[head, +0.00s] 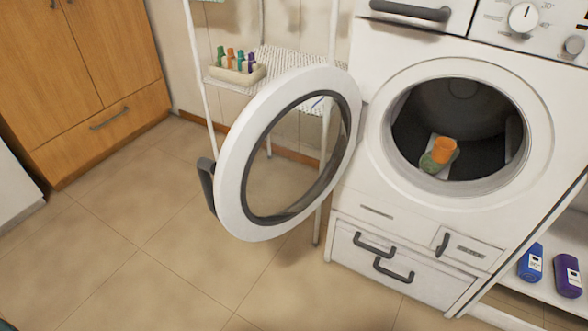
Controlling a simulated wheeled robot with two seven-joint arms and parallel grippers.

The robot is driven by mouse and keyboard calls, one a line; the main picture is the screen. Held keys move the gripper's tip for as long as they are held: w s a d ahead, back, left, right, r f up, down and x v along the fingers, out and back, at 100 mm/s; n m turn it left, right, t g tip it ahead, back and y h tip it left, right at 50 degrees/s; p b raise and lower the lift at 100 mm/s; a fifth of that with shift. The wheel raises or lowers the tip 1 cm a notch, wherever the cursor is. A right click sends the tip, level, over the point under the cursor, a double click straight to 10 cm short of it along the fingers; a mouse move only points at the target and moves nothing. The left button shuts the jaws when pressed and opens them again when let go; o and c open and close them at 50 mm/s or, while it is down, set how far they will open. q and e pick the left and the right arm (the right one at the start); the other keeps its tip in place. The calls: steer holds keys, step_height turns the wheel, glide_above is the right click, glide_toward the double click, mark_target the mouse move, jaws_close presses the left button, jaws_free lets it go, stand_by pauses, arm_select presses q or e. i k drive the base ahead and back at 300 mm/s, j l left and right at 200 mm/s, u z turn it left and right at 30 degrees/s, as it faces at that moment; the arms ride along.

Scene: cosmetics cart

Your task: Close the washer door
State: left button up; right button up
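The washer (372,185) stands at the right in the head view, with its round opening facing me. Its white ring-shaped door (237,178) is swung wide open to the left, with a glass middle. A dark handle (207,185) sits on the door's left edge. Inside the dark drum (460,110) lie an orange and a green item (440,154), perhaps cloth. Neither of my grippers is in view.
A white shelf cart (275,62) with a tray of small colored bottles (238,68) stands behind the door. Wooden cabinets (90,80) are at the left. The tiled floor (130,240) is clear.

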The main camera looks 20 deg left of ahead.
mark_target(225, 197)
steer(key=k+z, duration=0.1)
steer(key=k, duration=0.55)
steer(key=z, duration=1.4)
steer(key=j, duration=3.55)
